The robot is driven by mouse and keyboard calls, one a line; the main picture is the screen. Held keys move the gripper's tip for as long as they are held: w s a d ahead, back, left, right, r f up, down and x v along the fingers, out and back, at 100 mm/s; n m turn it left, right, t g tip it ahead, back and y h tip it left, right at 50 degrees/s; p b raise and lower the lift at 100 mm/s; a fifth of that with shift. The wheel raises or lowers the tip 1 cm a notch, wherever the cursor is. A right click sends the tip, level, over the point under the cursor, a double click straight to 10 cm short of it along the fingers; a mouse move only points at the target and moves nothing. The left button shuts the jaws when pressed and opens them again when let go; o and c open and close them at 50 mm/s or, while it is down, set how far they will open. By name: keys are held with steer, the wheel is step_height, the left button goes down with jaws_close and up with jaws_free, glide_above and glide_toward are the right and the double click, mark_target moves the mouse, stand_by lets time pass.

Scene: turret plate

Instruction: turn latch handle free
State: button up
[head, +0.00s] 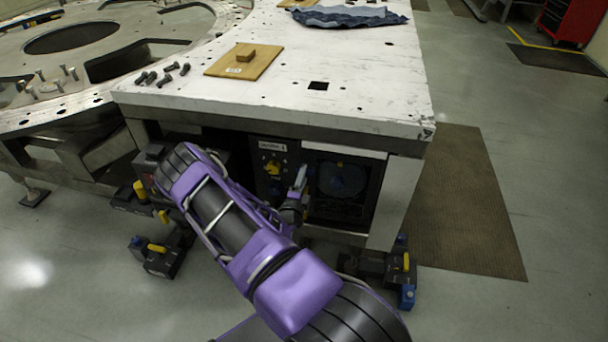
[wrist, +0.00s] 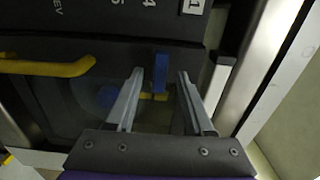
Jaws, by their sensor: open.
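A short blue upright handle (wrist: 161,70), which may be the latch handle, shows on the dark panel in the wrist view. My gripper (wrist: 160,76) is open, with one grey finger on each side of the blue handle in the picture. I cannot tell whether the fingers are level with it in depth or touching it. A small yellow part (wrist: 153,97) shows just below it. In the head view my gripper (head: 298,182) is in front of the cabinet under the table, and the arm hides part of that front.
A yellow bar handle (wrist: 50,67) is left of my gripper. A dark windowed panel (head: 345,182) and a panel with a yellow knob (head: 272,168) sit under the white tabletop (head: 350,95). A pale table leg (head: 397,200) stands to the right. Bolts (head: 163,75) lie on top.

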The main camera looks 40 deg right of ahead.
steer(key=shift+x, duration=0.9)
steer(key=shift+c, duration=0.3)
jaws_close()
